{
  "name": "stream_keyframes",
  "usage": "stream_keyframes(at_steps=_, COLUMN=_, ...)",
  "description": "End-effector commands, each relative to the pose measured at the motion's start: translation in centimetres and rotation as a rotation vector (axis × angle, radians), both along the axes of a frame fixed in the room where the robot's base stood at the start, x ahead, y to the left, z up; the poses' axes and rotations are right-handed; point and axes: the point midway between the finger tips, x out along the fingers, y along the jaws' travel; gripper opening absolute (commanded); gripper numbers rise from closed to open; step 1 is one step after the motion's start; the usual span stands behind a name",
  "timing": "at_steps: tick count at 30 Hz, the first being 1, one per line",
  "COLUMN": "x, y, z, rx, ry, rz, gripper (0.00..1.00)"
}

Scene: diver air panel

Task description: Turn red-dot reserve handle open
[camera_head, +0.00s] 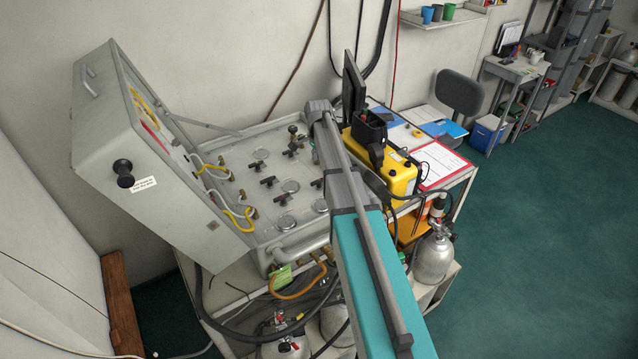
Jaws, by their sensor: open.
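The grey air panel (257,223) lies on the bench with its lid raised at the left. I cannot make out a red dot on any handle, nor tell which handle is the reserve one. My arm reaches over the panel's right side and hides part of it. My gripper does not show.
The open lid (160,190) stands high at the left, with yellow hoses inside. A yellow case (398,178) and a clipboard (440,165) are right of my arm. Gas cylinders stand below, one at the right (433,258). The green floor (540,250) at the right is clear.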

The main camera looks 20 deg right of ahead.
Motion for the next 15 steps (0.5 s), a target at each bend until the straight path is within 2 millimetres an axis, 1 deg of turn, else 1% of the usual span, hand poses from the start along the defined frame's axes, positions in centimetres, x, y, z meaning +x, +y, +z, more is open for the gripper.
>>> stream_keyframes(at_steps=1, x=0.0, y=0.0, z=-0.8, rx=0.000, ry=0.000, rz=0.000, gripper=0.54)
stream_keyframes(at_steps=15, x=0.0, y=-0.1, z=-4.4, rx=0.000, ry=0.000, rz=-0.001, gripper=0.54)
